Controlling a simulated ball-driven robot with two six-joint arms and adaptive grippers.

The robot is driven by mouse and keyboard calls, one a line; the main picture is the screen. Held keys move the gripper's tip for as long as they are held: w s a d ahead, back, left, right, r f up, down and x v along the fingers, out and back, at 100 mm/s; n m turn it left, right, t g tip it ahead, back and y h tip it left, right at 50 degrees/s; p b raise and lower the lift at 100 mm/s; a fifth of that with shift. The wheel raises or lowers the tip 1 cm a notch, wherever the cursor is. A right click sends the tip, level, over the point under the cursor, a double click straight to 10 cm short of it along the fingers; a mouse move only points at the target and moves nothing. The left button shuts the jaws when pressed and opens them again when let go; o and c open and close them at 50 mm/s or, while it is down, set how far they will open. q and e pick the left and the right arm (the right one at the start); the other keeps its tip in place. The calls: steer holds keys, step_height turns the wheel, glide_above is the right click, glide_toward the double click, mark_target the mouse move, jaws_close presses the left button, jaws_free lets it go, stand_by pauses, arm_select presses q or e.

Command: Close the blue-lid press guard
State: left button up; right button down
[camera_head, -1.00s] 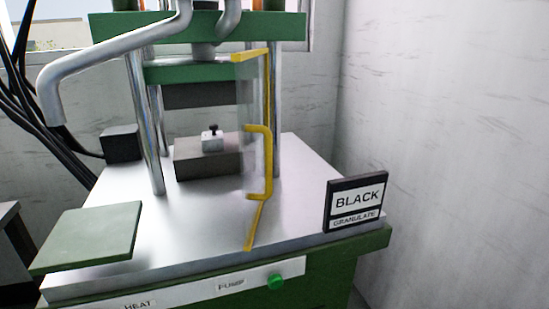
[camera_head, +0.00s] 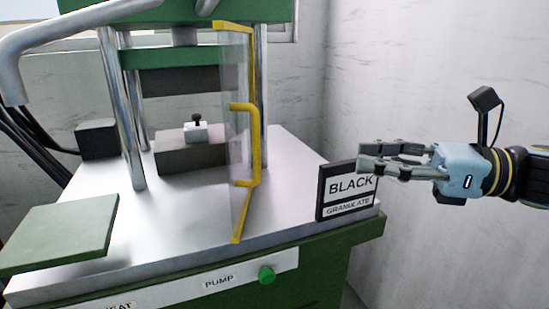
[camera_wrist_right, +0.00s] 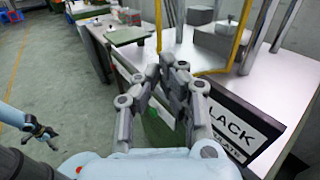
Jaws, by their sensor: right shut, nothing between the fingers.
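The press guard (camera_head: 238,130) is a clear panel with a yellow frame and a yellow handle (camera_head: 254,145). In the head view it stands swung out at the right side of the press, edge-on to me, and the press front is open. No blue lid shows. Inside, a small metal mould with a black knob (camera_head: 196,131) sits on a dark block (camera_head: 190,154). My right gripper (camera_head: 362,158) is shut and empty, in front of the BLACK sign and right of the guard, apart from the handle. It also shows in the right wrist view (camera_wrist_right: 172,62).
The BLACK GRANULATE sign (camera_head: 345,192) stands at the right edge of the metal table (camera_head: 190,225). A green plate (camera_head: 65,232) lies at the left. A green PUMP button (camera_head: 267,275) is on the front panel. The wall (camera_head: 420,90) is behind my right arm.

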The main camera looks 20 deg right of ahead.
mark_target(259, 150)
steer(key=b+x, duration=0.3)
steer(key=x, duration=0.9)
steer(key=shift+w+r+b, duration=0.1)
steer(key=shift+w+b, duration=0.1)
steer(key=shift+b, duration=0.15)
steer(key=shift+w+a, duration=0.35)
steer(key=shift+a, duration=0.2)
